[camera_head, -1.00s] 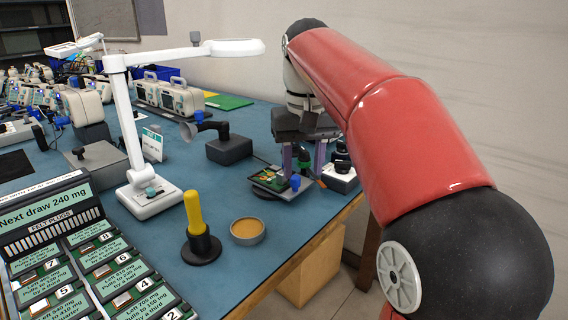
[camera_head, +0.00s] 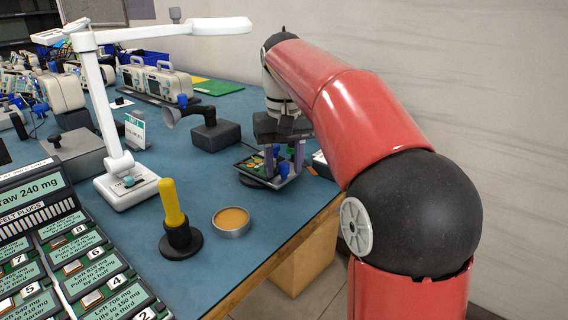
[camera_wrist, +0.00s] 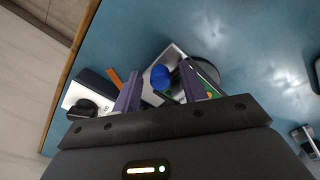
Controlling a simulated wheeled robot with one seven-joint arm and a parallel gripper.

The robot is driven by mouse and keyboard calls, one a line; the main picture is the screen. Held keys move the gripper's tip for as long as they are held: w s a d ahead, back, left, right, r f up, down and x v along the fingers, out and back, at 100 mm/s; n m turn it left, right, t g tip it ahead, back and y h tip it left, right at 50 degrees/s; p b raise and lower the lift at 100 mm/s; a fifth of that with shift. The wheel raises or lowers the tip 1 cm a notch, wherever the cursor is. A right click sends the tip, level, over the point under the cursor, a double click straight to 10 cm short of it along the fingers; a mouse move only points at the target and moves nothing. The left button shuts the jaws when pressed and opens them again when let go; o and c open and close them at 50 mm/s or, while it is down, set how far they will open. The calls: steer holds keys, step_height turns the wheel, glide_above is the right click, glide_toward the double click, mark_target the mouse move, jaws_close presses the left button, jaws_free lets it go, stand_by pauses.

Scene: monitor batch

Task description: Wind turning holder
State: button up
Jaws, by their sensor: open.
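The turning holder (camera_head: 283,181) is a small pale frame on a dark round base near the table's right edge. It carries a green circuit board (camera_head: 251,166) and has a blue knob (camera_head: 284,170). In the wrist view the blue knob (camera_wrist: 160,77) shows between the fingers, with the board's edge (camera_wrist: 208,88) at the right finger. My gripper (camera_head: 288,152) is over the holder with its purple fingers apart. It also shows in the wrist view (camera_wrist: 160,84). I cannot tell whether a finger touches the holder. The fingers hide part of the holder.
A white box with a black knob (camera_wrist: 82,104) stands close beside the holder. A round tan dish (camera_head: 231,221), a yellow-handled tool (camera_head: 173,208), a grey block with a black arm (camera_head: 215,135) and a white lamp (camera_head: 127,184) stand left. Bare table lies between.

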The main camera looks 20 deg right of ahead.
steer(key=shift+c, duration=0.4)
jaws_close()
